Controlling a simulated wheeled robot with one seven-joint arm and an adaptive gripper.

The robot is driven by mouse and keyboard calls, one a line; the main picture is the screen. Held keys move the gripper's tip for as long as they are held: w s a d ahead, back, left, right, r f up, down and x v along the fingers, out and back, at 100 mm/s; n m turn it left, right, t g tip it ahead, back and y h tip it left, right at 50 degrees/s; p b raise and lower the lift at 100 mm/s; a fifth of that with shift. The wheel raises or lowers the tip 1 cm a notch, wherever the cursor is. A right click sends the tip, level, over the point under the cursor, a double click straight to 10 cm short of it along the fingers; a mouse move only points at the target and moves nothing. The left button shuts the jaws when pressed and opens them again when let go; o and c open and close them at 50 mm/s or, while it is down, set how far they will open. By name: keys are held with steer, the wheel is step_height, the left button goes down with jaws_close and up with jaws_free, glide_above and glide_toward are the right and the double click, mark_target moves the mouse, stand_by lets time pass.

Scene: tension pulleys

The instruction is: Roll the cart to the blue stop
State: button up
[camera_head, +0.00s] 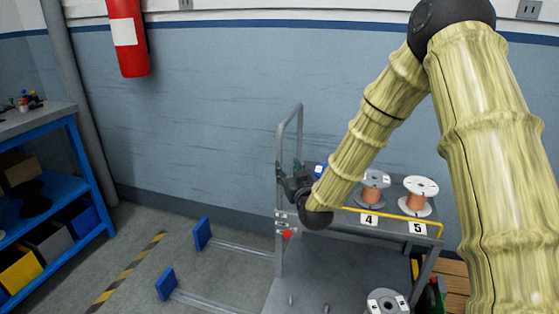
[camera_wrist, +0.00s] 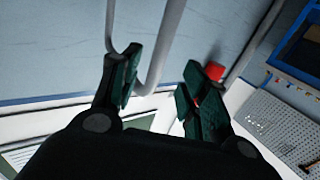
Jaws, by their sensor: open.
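The grey cart (camera_head: 345,277) stands at the right of the head view, with its tubular push handle (camera_head: 299,125) rising on its left side. Two blue stops, one farther back (camera_head: 202,234) and one nearer (camera_head: 166,284), stand left of the cart at the ends of floor rails. My gripper (camera_head: 287,168) is at the handle's height, beside it. In the wrist view my gripper (camera_wrist: 160,65) is open, and the bent grey handle tube (camera_wrist: 168,45) shows between and behind the fingers. I cannot tell if they touch it.
Copper-wound spools (camera_head: 373,188) stand on the cart's upper shelf behind a yellow rail. A blue workbench (camera_head: 75,140) with bins is at the left. A red extinguisher (camera_head: 127,40) hangs on the wall. The floor between the cart and stops looks clear apart from the rails (camera_head: 240,249).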

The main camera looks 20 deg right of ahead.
mark_target(280, 158)
steer(key=w, duration=0.9)
steer(key=shift+w+f, duration=0.1)
steer(key=shift+w, duration=0.3)
steer(key=shift+c, duration=0.2)
jaws_close()
